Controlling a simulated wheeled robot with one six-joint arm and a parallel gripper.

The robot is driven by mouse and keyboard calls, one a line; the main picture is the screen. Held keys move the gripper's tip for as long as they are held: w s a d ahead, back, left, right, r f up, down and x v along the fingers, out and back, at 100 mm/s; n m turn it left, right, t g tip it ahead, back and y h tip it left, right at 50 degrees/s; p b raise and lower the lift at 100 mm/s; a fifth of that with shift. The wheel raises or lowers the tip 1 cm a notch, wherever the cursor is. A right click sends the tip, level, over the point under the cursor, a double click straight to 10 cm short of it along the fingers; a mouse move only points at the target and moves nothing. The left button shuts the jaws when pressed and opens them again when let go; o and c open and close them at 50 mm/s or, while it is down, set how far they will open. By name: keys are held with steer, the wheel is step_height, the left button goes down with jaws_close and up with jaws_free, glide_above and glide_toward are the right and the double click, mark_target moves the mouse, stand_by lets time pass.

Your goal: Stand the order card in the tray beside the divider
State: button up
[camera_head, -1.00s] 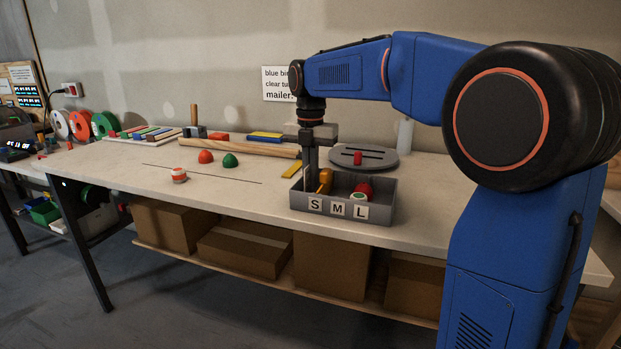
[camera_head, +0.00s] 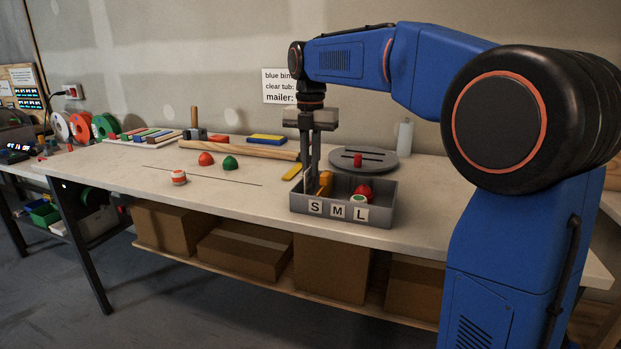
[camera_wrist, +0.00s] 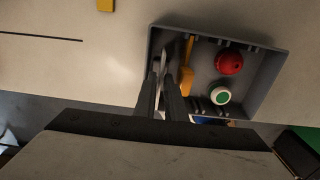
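The grey tray (camera_head: 380,213), labelled S, M and L in front, sits on the bench and also shows in the wrist view (camera_wrist: 263,88). The pale, thin order card (camera_wrist: 163,63) stands nearly edge-on at the tray's left end, left of the orange piece. My gripper (camera_wrist: 160,80) points down over that end, its fingers on either side of the card with a small gap showing. The card's lower edge is hidden.
A red ball (camera_wrist: 229,62) and a white-and-green round piece (camera_wrist: 220,95) lie in the tray's right part. Behind it stands a grey turntable (camera_head: 378,158) with a red piece. A yellow block (camera_head: 292,172) lies left of the tray.

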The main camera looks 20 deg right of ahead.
step_height(320, 180, up, 8)
steer(key=shift+f, duration=0.15)
steer(key=shift+s, duration=0.1)
steer(key=s+d+f+m, duration=0.1)
steer(key=s+f+m, duration=0.2)
steer(key=s+m, duration=0.2)
steer(key=s+d+f+m+t, duration=0.1)
steer(key=s+d+f+m, duration=0.1)
steer(key=s+m, duration=0.3)
steer(key=s+d+f+m+t, duration=0.1)
steer(key=s+f+m, duration=0.3)
steer(key=s, duration=0.4)
steer(key=shift+d+f+m, duration=0.3)
steer(key=shift+d+m, duration=0.05)
steer(key=shift+m, duration=0.05)
steer(key=s+d+f+m+t, duration=0.2)
steer(key=s+f+m, duration=1.2)
steer(key=f, duration=0.3)
steer(key=shift+s+d+f+t, duration=0.15)
steer(key=shift+s+t, duration=0.25)
steer(key=shift+s, duration=0.25)
